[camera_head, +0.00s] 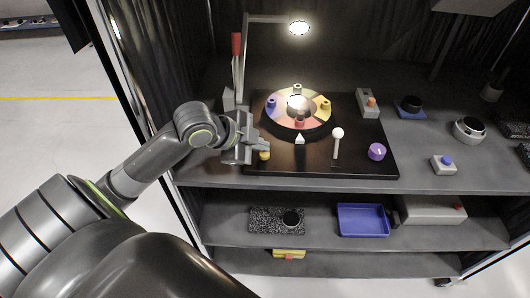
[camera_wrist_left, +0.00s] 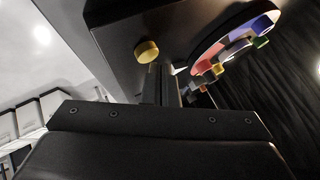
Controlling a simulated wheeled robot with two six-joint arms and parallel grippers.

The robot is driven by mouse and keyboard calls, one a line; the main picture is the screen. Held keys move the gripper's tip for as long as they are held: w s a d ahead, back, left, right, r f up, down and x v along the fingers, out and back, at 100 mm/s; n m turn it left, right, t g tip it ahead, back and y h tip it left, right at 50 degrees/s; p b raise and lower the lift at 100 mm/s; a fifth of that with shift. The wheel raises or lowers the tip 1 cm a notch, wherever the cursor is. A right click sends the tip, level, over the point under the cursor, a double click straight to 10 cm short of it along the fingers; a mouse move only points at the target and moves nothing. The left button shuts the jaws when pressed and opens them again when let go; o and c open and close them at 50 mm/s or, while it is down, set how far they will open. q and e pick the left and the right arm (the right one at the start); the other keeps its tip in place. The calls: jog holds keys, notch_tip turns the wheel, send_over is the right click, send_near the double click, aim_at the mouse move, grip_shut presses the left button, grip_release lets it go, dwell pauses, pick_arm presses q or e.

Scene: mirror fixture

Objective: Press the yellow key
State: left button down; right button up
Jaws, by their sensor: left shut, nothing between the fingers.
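The yellow key (camera_head: 264,155) is a small round yellow button near the front left corner of the black board (camera_head: 360,165). In the left wrist view the yellow key (camera_wrist_left: 146,51) shows just left of the fingertips. My left gripper (camera_head: 262,146) is shut and empty, close to the key in the head view and partly beside it. The closed fingers (camera_wrist_left: 163,78) show in the wrist view pointing toward the board. I cannot tell whether they touch the key. My right gripper is not in view.
A coloured wheel (camera_head: 298,124) with several pegs stands behind the key under a lit lamp (camera_head: 299,28). A white-tipped lever (camera_head: 337,134) and a purple knob (camera_head: 376,152) stand to the right. A blue tray (camera_head: 362,221) lies on the shelf below.

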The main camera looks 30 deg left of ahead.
aim_at(260, 155)
pick_arm(q)
jog(key=shift+f+b, duration=0.3)
jog(key=shift+f, duration=0.25)
dwell(0.6)
jog(key=shift+r, duration=0.1)
jog(key=shift+r+p, duration=0.85)
jog(key=shift+p, duration=0.15)
notch_tip(260, 155, up, 6)
jog(key=p, duration=0.6)
